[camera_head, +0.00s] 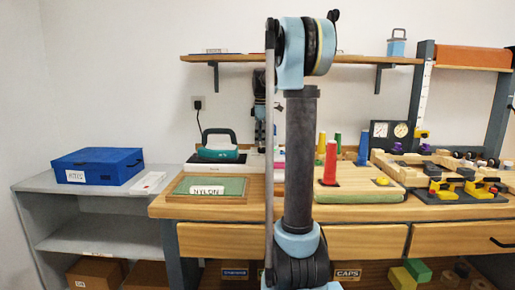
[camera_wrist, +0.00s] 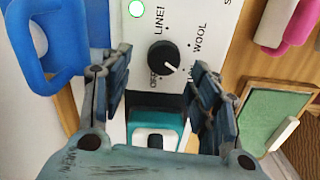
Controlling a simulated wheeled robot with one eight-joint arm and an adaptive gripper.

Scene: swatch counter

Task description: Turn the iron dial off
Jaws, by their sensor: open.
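The iron dial (camera_wrist: 163,57) is a round black knob on a white panel (camera_wrist: 205,15), seen in the wrist view. Its white pointer line aims down and right, toward a label partly hidden by a finger. The words LINEN and WOOL show above and right of it, and OFF appears at its lower left. A round green-rimmed light (camera_wrist: 136,8) glows on the panel. My gripper (camera_wrist: 160,68) is open, its fingers on either side of the dial; I cannot tell whether they touch it. The teal iron (camera_head: 220,146) sits on its base at the counter's left in the head view.
A blue handled thing (camera_wrist: 45,45) is close by the left finger. A pink spool (camera_wrist: 285,25) and a green board (camera_wrist: 268,118) lie to the right. In the head view, a NYLON-labelled pad (camera_head: 180,187) is at the counter's front, and my arm hides the middle.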

